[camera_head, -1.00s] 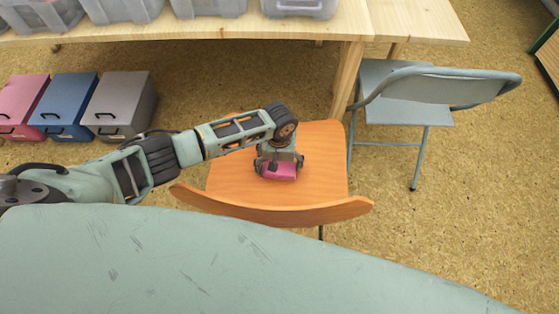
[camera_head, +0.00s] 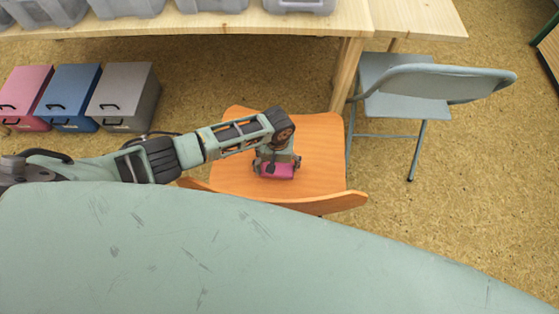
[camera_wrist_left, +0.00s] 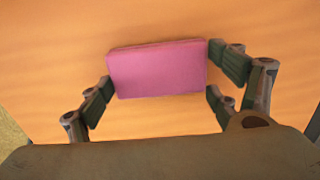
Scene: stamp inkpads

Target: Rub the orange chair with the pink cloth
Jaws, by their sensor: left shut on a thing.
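The orange chair (camera_head: 322,150) stands in the middle of the head view, its backrest toward me and partly hidden by my own body. The pink cloth (camera_head: 277,171) looks like a small folded block over the seat. My left gripper (camera_head: 277,168) reaches in from the left and is shut on the cloth. In the left wrist view the cloth (camera_wrist_left: 158,69) sits between the fingers of the left gripper (camera_wrist_left: 155,78), with the orange seat (camera_wrist_left: 45,60) below it. I cannot tell if the cloth presses on the seat. My right gripper is not in view.
A grey-green folding chair (camera_head: 395,95) stands right of the orange chair. A wooden table (camera_head: 200,32) with grey bins on it is behind. Pink (camera_head: 22,95), blue (camera_head: 70,95) and grey (camera_head: 122,95) boxes stand on the floor at left. The floor at right is clear.

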